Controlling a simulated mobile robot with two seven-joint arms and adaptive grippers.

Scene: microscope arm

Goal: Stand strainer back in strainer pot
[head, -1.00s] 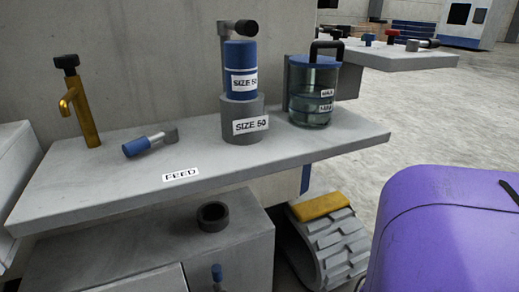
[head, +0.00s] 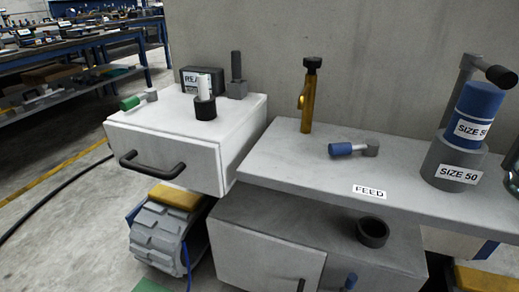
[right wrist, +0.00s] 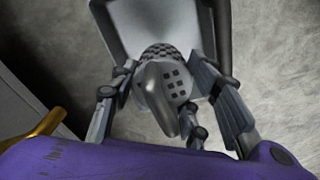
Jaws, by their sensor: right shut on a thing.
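In the right wrist view my right gripper (right wrist: 163,69) is shut on a grey perforated piece (right wrist: 177,84), which looks like the strainer. It has square holes, a rough dark top and a smooth rounded grey part towards the camera. The exact finger contact is hard to see. In the head view a dark, open round cup (head: 372,232) stands on the grey cabinet below the shelf; I cannot tell whether it is the strainer pot. A grey pot (head: 449,165) labelled SIZE 50 holds a blue cylinder (head: 478,112).
Floor is open at far left.

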